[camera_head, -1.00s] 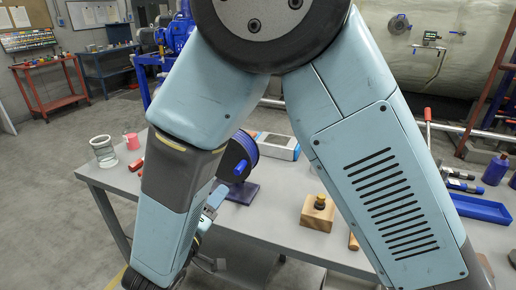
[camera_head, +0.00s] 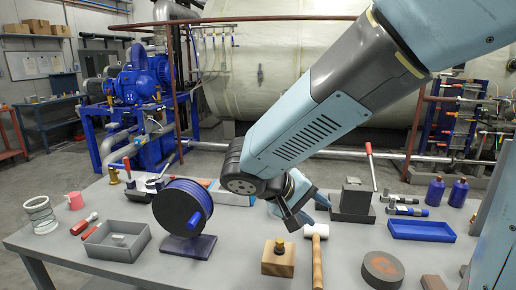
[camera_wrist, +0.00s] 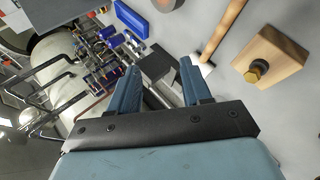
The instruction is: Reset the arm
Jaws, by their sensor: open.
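My gripper (camera_head: 300,212) hangs above the middle of the grey workbench (camera_head: 340,262) at the end of my light-blue arm. In the wrist view my gripper (camera_wrist: 162,88) shows two blue fingers spread apart with nothing between them. In the head view it is left of a dark block-like device (camera_head: 353,203) and above a white-headed mallet (camera_head: 317,250). A wooden block with a brass knob (camera_head: 278,260) stands below and left of it.
A cable reel (camera_head: 178,212) and a grey tray (camera_head: 113,242) stand on the left of the bench. A blue tray (camera_head: 422,231), purple bottles (camera_head: 458,192) and a round dark disc (camera_head: 383,269) are on the right. A blue pump (camera_head: 138,85) and large tank stand behind.

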